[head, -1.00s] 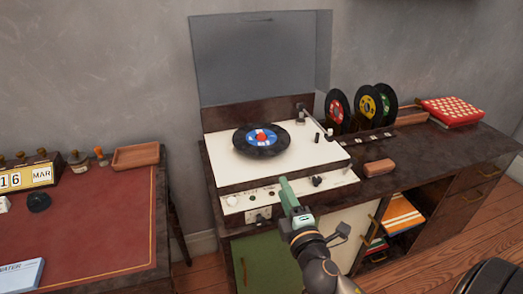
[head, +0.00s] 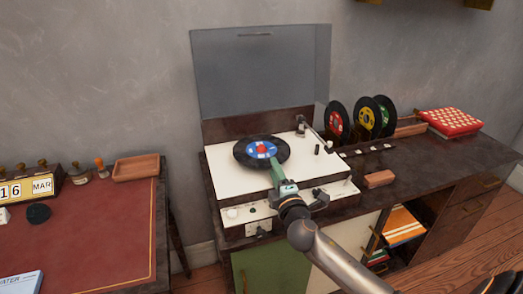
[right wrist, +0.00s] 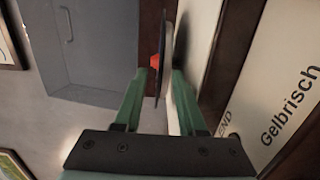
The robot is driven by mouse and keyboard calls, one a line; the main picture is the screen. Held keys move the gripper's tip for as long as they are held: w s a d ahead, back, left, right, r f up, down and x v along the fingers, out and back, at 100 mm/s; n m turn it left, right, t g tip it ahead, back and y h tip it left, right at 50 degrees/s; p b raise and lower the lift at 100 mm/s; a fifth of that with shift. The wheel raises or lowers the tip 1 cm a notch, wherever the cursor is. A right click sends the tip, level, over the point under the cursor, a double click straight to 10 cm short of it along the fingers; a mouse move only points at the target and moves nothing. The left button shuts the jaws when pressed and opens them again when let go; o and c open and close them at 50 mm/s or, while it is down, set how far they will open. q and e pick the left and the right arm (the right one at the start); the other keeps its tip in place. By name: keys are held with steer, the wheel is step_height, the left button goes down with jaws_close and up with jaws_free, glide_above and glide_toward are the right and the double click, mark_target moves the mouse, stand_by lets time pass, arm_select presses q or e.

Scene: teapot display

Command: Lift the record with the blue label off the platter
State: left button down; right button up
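The black record with the blue label (head: 243,157) lies flat on the turntable, a red piece at its centre. It hides most of the platter in the head view. My right gripper (head: 274,170) is at the record's front edge. In the right wrist view the record (right wrist: 161,75) shows edge-on between the two green fingers of my right gripper (right wrist: 160,82). The fingers are apart, with a gap between the record and the upper finger. I cannot tell whether the lower finger touches. My left gripper is not in view.
The tonearm (head: 313,136) stands at the deck's right. The raised lid (head: 260,70) is behind. Several upright records (head: 337,121) and a brown block (head: 379,179) are to the right. A red-topped desk (head: 90,230) stands at the left, with a gap between.

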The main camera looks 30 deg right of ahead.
steer(key=shift+w+d, duration=0.1)
steer(key=shift+w, duration=0.15)
steer(key=shift+c, duration=0.3)
jaws_close()
stand_by(1.0)
